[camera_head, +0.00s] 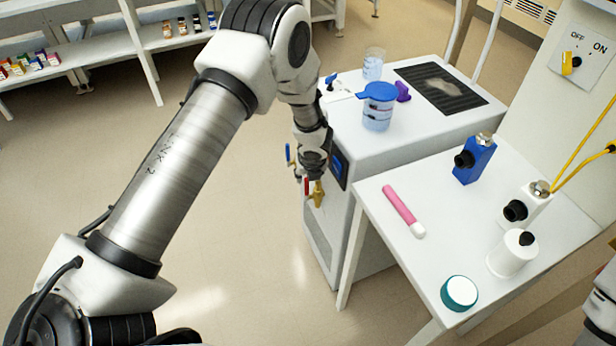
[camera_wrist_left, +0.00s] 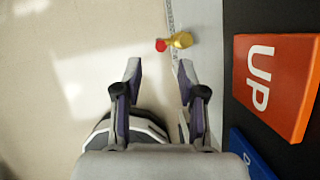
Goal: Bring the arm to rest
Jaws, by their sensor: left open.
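My left arm (camera_head: 180,165) comes in from the left and reaches down beside the white cabinet (camera_head: 400,150). My left gripper (camera_head: 312,170) is beside the cabinet's front, near its dark panel with a blue part. In the left wrist view, the gripper (camera_wrist_left: 157,75) is open with nothing between its fingers. An orange-red UP button (camera_wrist_left: 270,80) and part of a blue button (camera_wrist_left: 250,155) lie to its right, apart from the fingers. A brass valve (camera_wrist_left: 181,40) with a red end is beyond the fingertips. My right gripper is out of view.
A blue-lidded jar (camera_head: 378,112) stands on the cabinet. The white table (camera_head: 440,255) holds a pink tube (camera_head: 403,211), a blue device (camera_head: 474,160), white devices and a teal-rimmed jar (camera_head: 459,293). Shelves (camera_head: 90,55) stand at back left; the left floor is clear.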

